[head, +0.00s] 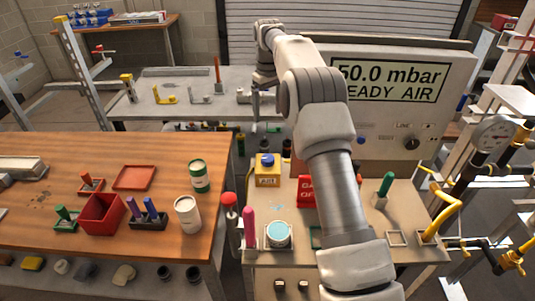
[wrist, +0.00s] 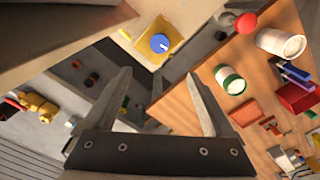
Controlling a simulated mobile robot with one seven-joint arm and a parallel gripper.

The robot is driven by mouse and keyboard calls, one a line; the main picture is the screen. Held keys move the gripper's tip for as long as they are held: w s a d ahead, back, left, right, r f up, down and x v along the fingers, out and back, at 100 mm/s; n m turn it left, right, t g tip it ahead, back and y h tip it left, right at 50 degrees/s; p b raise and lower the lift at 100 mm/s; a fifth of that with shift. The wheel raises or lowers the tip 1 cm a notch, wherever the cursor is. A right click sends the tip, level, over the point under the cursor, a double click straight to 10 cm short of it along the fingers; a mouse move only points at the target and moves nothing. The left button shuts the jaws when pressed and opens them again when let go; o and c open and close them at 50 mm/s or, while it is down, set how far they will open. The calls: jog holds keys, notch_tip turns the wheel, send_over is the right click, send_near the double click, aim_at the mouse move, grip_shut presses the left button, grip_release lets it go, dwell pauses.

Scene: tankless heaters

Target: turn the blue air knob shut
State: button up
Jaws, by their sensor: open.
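The blue air knob (head: 267,160) sits on top of a small yellow block (head: 268,180) with a dark label, on the near bench. In the wrist view the blue knob (wrist: 160,43) shows beyond the fingertips, on the yellow block (wrist: 178,32). My gripper (head: 254,128) hangs behind the yellow block in the head view, apart from the knob. In the wrist view my gripper (wrist: 157,75) is open, with nothing between its two fingers. The knob's turn position is too small to read.
A display panel (head: 405,110) reading 50.0 mbar stands behind the bench at right. A red block (head: 306,191) stands right of the yellow block, partly behind my arm. A red-topped post (head: 230,200) stands to the left, beside the wooden table (head: 150,265).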

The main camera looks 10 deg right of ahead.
aim_at(268, 158)
notch_tip(268, 158, down, 18)
jog(key=shift+w+f, duration=0.15)
dwell(0.4)
jog(key=c, duration=1.4)
